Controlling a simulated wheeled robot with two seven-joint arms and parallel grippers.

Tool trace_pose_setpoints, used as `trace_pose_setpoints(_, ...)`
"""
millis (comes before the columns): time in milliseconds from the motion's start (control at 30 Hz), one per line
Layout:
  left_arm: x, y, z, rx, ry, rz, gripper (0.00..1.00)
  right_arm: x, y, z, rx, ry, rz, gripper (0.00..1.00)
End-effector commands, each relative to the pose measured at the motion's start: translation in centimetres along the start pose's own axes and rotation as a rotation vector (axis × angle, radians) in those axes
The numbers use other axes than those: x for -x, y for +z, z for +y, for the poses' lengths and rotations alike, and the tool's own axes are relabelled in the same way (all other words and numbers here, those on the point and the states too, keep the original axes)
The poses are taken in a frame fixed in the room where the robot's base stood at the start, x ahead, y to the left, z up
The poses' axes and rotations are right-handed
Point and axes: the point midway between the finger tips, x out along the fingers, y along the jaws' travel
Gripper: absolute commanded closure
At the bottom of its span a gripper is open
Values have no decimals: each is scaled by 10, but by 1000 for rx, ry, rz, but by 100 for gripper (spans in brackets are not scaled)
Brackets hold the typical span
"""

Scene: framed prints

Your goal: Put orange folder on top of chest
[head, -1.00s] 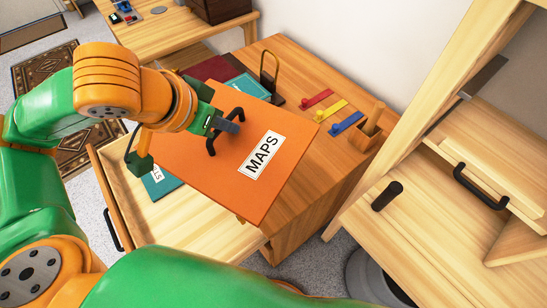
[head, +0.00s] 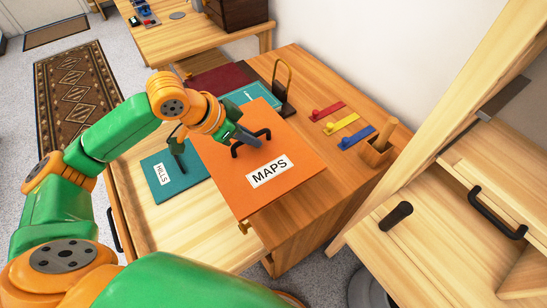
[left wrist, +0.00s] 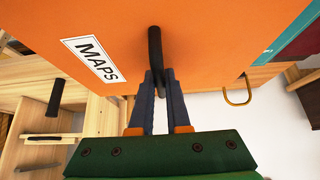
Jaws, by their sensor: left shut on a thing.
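The orange folder (head: 225,165) carries a white MAPS label and a black handle. My left gripper (head: 247,137) is shut on that handle, and in the left wrist view its fingers (left wrist: 158,78) pinch the handle in front of the orange folder (left wrist: 200,35). The folder is over the wooden chest (head: 330,195), covering part of its top and the edge of its open drawer (head: 165,235). I cannot tell whether it touches the top. My right gripper is not in view.
A teal HILLS folder (head: 172,178) lies in the drawer. On the chest top are another teal folder (head: 250,94), a dark red item (head: 218,80), a brass-looped stand (head: 284,100), coloured pieces (head: 342,123) and a wooden holder (head: 377,150). A wooden cabinet (head: 450,230) stands at right.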

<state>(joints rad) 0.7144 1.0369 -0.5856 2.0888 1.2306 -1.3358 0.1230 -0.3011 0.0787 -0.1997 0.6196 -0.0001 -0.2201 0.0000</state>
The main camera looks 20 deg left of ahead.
Motion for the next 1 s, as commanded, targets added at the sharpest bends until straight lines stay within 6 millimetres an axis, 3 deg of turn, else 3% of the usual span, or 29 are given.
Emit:
trace_pose_setpoints(133,-46,-2,16,1,5,0,100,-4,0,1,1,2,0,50)
trace_pose_setpoints(333,-77,-3,25,1,2,0,100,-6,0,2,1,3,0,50)
trace_pose_setpoints(433,-93,10,25,2,0,-4,100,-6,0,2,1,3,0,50)
trace_pose_setpoints(933,-105,18,24,0,-1,0,100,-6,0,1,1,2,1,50)
trace_pose_setpoints(967,-105,18,24,0,-1,-1,80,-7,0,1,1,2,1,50)
trace_pose_setpoints(1000,-105,18,24,0,-1,-1,69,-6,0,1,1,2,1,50)
